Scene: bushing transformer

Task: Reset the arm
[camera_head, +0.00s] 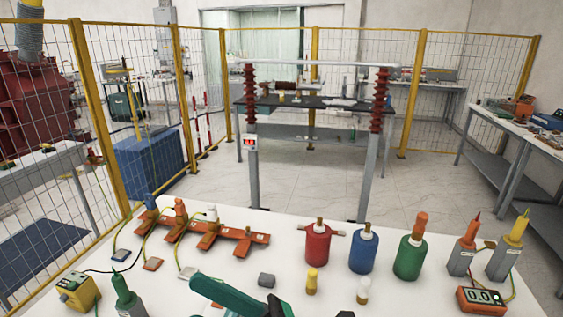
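A dark green object (222,291) with a handle-like bar is cut off by the bottom edge, on the near side of the white table (330,230). I cannot tell what it is.
On the table stand red (318,243), blue (362,250) and green (409,257) cylinders, orange-brown clamps (213,236) and a meter reading 0.0 (480,299). Beyond are a frame with red insulators (377,100), a black-topped bench (330,113) and yellow fencing (100,100). Floor between is clear.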

